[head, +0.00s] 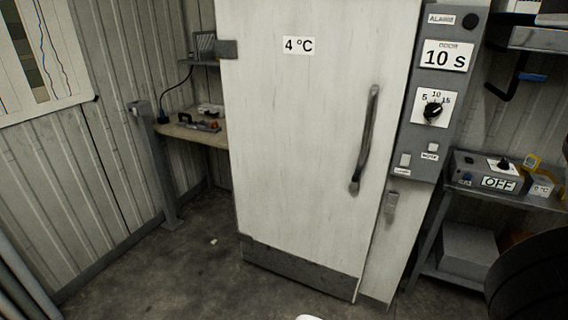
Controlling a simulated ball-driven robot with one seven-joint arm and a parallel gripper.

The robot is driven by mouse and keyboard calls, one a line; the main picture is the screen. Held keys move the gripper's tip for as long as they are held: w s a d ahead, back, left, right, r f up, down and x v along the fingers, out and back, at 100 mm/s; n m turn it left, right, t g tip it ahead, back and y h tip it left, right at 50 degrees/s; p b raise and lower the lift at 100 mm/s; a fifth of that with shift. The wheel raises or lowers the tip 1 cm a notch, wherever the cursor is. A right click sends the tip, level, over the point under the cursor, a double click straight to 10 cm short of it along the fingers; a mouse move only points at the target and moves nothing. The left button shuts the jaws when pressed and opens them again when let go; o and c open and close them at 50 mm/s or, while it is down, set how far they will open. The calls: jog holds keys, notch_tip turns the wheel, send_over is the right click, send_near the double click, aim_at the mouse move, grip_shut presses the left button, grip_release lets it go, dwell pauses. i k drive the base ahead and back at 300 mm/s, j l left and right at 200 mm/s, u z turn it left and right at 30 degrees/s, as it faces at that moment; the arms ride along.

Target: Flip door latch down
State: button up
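A tall white cold-room door (300,180) marked 4 °C stands shut in the middle of the head view. A long dark grey handle (366,140) runs nearly upright along its right side. A small grey metal piece that looks like the door latch (391,203) sits on the frame at the door's right edge, below handle height. It is too small to tell clearly whether it points up or down. My gripper is not in view, and nothing is seen touching the door, handle or latch.
A grey control panel (432,105) with a dial and a "10 s" display is right of the door. A shelf unit (500,198) carries an "OFF" box (488,172) at the right. A bench (190,130) stands at the left. The floor (180,270) before the door looks mostly clear.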

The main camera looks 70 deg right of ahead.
aim_at(353, 186)
jog(key=z, duration=1.85)
